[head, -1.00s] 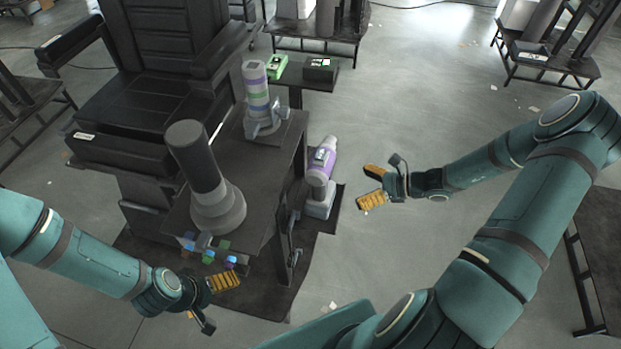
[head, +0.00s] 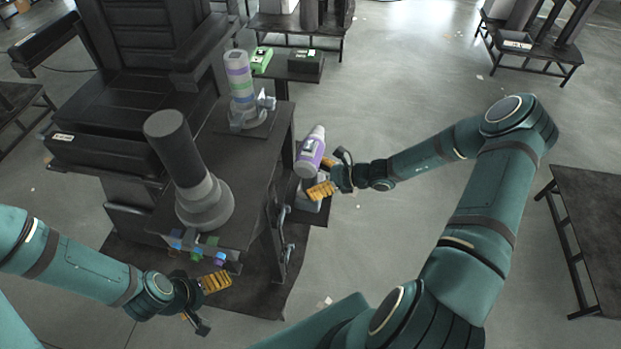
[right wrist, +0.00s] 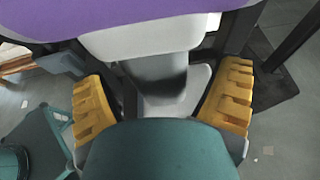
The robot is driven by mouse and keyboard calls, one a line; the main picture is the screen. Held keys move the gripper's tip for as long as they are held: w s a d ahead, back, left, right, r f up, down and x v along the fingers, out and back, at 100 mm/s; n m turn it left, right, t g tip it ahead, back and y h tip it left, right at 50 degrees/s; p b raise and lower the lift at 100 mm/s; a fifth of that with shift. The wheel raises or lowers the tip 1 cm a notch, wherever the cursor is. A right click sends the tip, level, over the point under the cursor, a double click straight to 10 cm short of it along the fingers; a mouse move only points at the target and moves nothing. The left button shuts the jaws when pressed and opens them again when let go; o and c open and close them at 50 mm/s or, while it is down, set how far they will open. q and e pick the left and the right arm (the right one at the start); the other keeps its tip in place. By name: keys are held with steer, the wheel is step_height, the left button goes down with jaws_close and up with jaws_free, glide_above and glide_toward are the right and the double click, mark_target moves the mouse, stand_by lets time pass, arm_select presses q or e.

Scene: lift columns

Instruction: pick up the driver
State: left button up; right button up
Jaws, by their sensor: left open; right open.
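The driver (head: 310,152), a purple and white tool with a grey lower part, stands on a low ledge at the right side of the dark column bench. My right gripper (head: 317,178) is open beside it, at the grey part below the purple body. In the right wrist view, the purple body (right wrist: 120,18) fills the top, and the grey part (right wrist: 162,88) lies between the two open yellow fingers (right wrist: 165,76). I see a gap on each side of it. My left gripper (head: 205,298) is open and empty, low in front of the bench.
A dark cylinder on a grey base (head: 205,203) and a banded column (head: 240,85) stand on the bench. Small coloured blocks (head: 195,243) line its front edge. A green item (head: 261,60) sits behind. Floor right of my right arm is free up to a dark table (head: 590,215).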

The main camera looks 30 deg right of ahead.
mark_target(319, 154)
steer(key=shift+x, duration=0.85)
arm_select(q)
steer(key=shift+f, duration=0.15)
arm_select(e)
steer(key=shift+r, duration=0.1)
steer(key=shift+c, duration=0.3)
steer(key=c, duration=1.3)
arm_select(q)
steer(key=r+p, duration=0.2)
steer(key=shift+s+r, duration=0.2)
steer(key=shift+r, duration=0.1)
arm_select(e)
step_height(319, 154, up, 10)
steer(key=shift+r, duration=0.1)
arm_select(q)
steer(key=c, duration=0.9)
steer(key=shift+s, duration=0.15)
arm_select(e)
steer(key=shift+s, duration=0.1)
